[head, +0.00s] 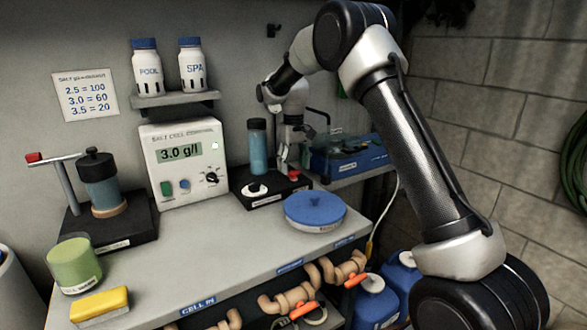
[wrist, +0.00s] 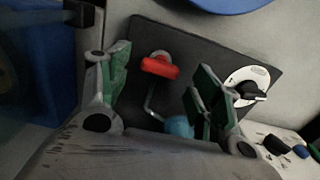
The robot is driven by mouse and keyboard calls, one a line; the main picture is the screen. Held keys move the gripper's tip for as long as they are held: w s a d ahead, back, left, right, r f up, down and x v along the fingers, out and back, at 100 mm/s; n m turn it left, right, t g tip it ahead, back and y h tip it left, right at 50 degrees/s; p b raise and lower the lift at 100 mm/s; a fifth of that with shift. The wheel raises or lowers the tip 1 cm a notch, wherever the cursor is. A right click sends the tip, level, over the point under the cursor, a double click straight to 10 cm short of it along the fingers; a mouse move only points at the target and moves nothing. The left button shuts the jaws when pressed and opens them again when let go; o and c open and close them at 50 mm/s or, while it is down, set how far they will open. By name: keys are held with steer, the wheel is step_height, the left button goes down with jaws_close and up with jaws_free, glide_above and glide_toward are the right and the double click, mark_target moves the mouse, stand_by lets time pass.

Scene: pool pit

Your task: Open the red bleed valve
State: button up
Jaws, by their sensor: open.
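The red bleed valve (head: 294,175) is a small red knob at the right end of a black base plate in the head view. In the wrist view its red handle (wrist: 160,68) lies between the open fingers, with bare space on both sides and no visible contact. My gripper (head: 285,154) is open and empty, just above the valve. In the wrist view the gripper (wrist: 160,80) shows green pads facing the handle. A clear blue column (head: 258,150) stands on the same plate, beside a white dial with a black lever (head: 255,189), which also shows in the wrist view (wrist: 248,88).
A blue round lid (head: 315,208) lies in front of the plate. A blue tray (head: 347,155) stands to the right, close to my gripper. The salt cell control box (head: 183,165) reads 3.0 g/l on the left.

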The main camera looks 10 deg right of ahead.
step_height(320, 180, up, 10)
steer(key=shift+r, duration=0.25)
steer(key=s+d+f, duration=0.2)
steer(key=s+f, duration=0.2)
steer(key=s, duration=0.2)
steer(key=s+d+r+m+t, duration=0.1)
steer(key=s+d, duration=0.3)
steer(key=s, duration=0.8)
steer(key=s+d+r+m+t, duration=0.1)
steer(key=s+d+r, duration=0.3)
steer(key=s, duration=0.9)
steer(key=s+d+r+m+t, duration=0.1)
steer(key=s+d, duration=0.4)
steer(key=s, duration=0.8)
steer(key=shift+s+r+m+t, duration=0.15)
steer(key=shift+r+m+t, duration=0.25)
steer(key=shift+r+t, duration=0.35)
